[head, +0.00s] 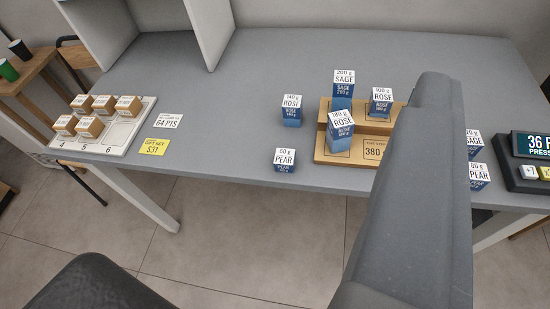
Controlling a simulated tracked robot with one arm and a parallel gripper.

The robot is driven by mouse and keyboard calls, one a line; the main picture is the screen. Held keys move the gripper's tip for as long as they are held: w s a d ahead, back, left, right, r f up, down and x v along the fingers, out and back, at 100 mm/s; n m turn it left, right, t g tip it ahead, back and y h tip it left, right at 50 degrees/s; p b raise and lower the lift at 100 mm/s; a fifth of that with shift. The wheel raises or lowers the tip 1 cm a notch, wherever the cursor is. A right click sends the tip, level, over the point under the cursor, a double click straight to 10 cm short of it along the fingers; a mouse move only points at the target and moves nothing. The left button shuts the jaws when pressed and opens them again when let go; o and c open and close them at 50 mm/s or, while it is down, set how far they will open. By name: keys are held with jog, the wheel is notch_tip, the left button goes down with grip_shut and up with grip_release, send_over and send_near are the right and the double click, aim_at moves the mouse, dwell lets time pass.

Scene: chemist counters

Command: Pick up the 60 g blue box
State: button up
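The 60 g blue box (285,160) has a white top label reading 60 g PEAR. It stands upright near the front edge of the grey counter, left of the wooden stepped stand, with clear counter around it. A large grey arm link of mine crosses the right half of the view and covers part of the stand and counter. No gripper fingers show, so I cannot see where my gripper is relative to the box.
The 140 g box (291,110) stands behind it. The wooden stand (335,155) bears boxes marked 200 g, 100 g and 180 g. The 80 g box (477,176) and a partly hidden box are at right, beside a dark display (536,146). A white tray (127,132) holds brown boxes.

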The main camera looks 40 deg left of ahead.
jog(key=o, duration=0.6)
jog(key=shift+w, duration=0.15)
jog(key=n+g+y+p, duration=0.3)
jog(key=y+p, duration=0.1)
jog(key=p, duration=0.9)
send_over(284, 159)
jog(key=s+d, duration=0.4)
jog(key=s, duration=0.7)
notch_tip(284, 159, down, 35)
jog(key=b+x, duration=0.2)
jog(key=x, duration=0.6)
jog(key=shift+w+a+f, duration=0.15)
jog(key=shift+w+a, duration=0.05)
jog(key=shift+w, duration=0.15)
jog(key=shift+t, duration=0.3)
jog(key=b+x, duration=0.1)
jog(key=x, duration=0.1)
jog(key=f+x, duration=0.1)
jog(key=x, duration=0.1)
jog(key=shift+a+f+b, duration=0.1)
jog(key=shift+a+b, duration=0.1)
jog(key=shift+b, duration=0.15)
jog(key=shift+w, duration=0.3)
